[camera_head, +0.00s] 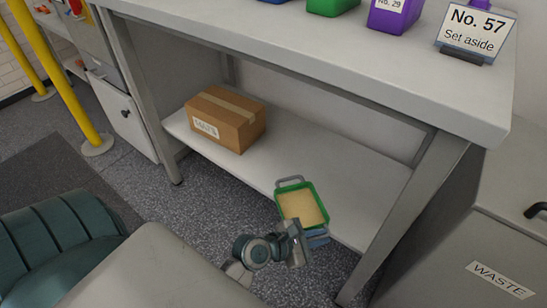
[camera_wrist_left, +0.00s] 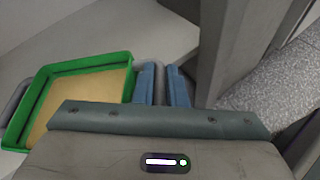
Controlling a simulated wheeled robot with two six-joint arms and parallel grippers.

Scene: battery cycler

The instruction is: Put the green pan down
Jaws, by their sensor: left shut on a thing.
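The green pan (camera_head: 302,206) is a shallow rectangular tray with a tan inside and a grey handle at its far end. It appears over the front part of the lower shelf (camera_head: 350,190); I cannot tell whether it touches the shelf. My left gripper (camera_head: 316,236) is at the pan's near end, shut on it, and hides that end. My right gripper is not in view.
A cardboard box (camera_head: 222,118) stands on the left of the shelf. The shelf between box and pan is bare. A bench leg (camera_head: 405,215) stands right of the pan. The worktop (camera_head: 330,50) overhangs, carrying bins and a "No. 57 Set aside" sign (camera_head: 476,30). A waste cabinet (camera_head: 490,240) is at right.

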